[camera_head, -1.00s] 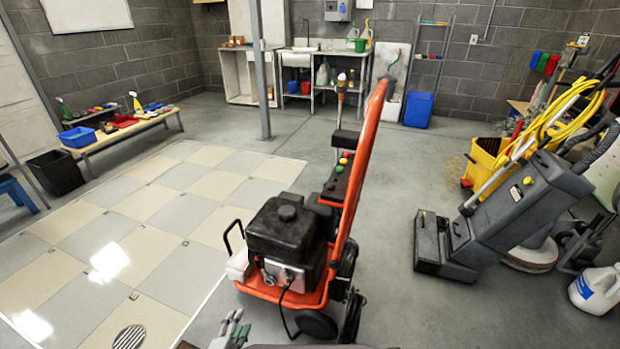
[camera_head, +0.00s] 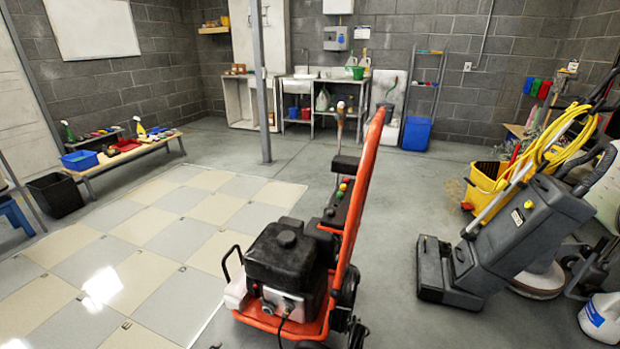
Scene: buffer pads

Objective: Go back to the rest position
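Neither of my grippers shows in the head view. The task names no object. An orange-framed pressure washer with a black engine (camera_head: 285,258) stands upright on the floor just ahead, at the lower middle. Its tall orange handle (camera_head: 362,190) rises toward the middle of the view. The bottom edge of the view cuts off its wheels.
A grey floor scrubber (camera_head: 500,235) and a yellow mop bucket (camera_head: 487,185) stand at right, a white jug (camera_head: 603,318) at lower right. A low bench (camera_head: 130,155) with supplies stands at left, a thin post (camera_head: 260,90) at centre. The tiled floor (camera_head: 150,250) is clear.

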